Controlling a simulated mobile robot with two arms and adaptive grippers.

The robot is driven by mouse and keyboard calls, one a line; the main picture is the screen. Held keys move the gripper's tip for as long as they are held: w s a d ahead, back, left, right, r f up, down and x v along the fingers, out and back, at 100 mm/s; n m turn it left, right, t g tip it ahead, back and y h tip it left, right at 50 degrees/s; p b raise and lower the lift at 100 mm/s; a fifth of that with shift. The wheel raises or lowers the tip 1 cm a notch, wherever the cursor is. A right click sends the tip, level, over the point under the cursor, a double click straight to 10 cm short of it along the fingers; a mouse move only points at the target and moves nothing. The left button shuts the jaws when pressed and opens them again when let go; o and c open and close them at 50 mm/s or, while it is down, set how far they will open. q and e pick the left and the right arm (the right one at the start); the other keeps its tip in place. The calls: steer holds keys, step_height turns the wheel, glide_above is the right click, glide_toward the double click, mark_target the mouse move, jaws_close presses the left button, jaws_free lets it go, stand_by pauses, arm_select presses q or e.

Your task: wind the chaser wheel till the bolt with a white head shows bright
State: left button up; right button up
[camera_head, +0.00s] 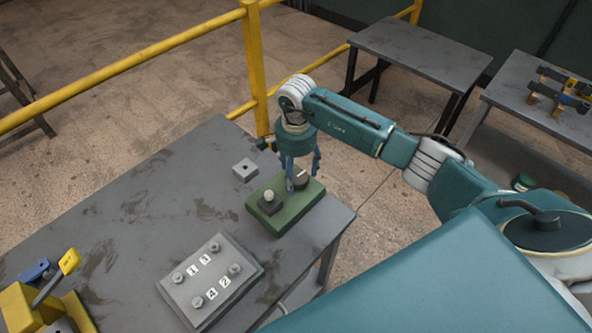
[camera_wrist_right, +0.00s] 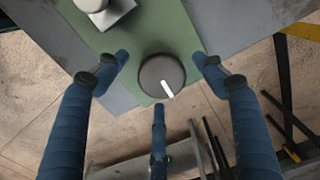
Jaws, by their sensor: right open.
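A green box (camera_head: 258,222) sits near the right corner of the grey table. On it are a dark round wheel (camera_head: 302,179) and a dark block with a pale white-headed bolt (camera_head: 268,196). In the right wrist view the wheel (camera_wrist_right: 160,72) has a white mark pointing down and slightly right. The bolt (camera_wrist_right: 92,4) is cut off at the top edge there; I cannot tell whether it is bright. My right gripper (camera_head: 303,172) is open above the wheel, its blue fingers spread around it without visible contact. My left gripper is not in view.
A grey panel (camera_head: 215,290) with several bolts and numbered labels lies in front on the table (camera_head: 130,215). A small grey block (camera_head: 245,170) sits behind the box. A yellow lever device (camera_head: 68,262) stands at the lower left. A yellow railing (camera_head: 150,50) runs behind.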

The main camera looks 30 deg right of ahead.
steer(key=shift+f, duration=0.4)
steer(key=c, duration=1.1)
steer(key=shift+a, duration=0.1)
steer(key=shift+f+m+b, duration=0.15)
steer(key=shift+m+b, duration=0.15)
steer(key=shift+b, duration=0.05)
